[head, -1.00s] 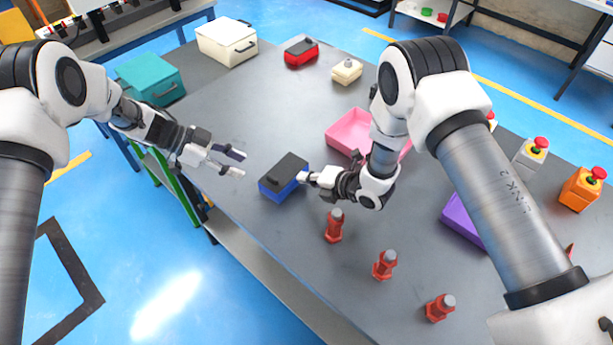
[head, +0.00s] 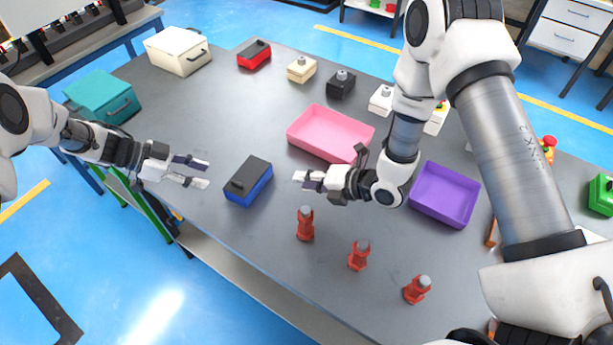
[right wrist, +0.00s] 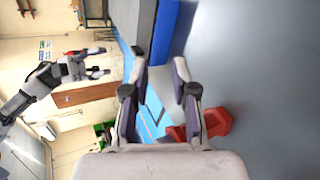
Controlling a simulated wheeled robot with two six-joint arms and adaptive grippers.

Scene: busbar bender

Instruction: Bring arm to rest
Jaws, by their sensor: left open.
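My left gripper (head: 206,172) is open and empty over the left edge of the grey table (head: 215,115), left of a blue box with a black top (head: 262,190). My right gripper (head: 302,180) is above the table, right of that box and apart from it. In the right wrist view the fingers of the right gripper (right wrist: 153,80) stand apart with nothing between them. The blue box (right wrist: 163,32) shows beyond them there, and a red part (right wrist: 217,122) lies to the right.
A pink tray (head: 330,132) and a purple tray (head: 445,195) lie behind and right of my right gripper. Several red fixtures (head: 305,224) stand along the front. Teal (head: 105,97) and white (head: 178,50) cases stand at the left.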

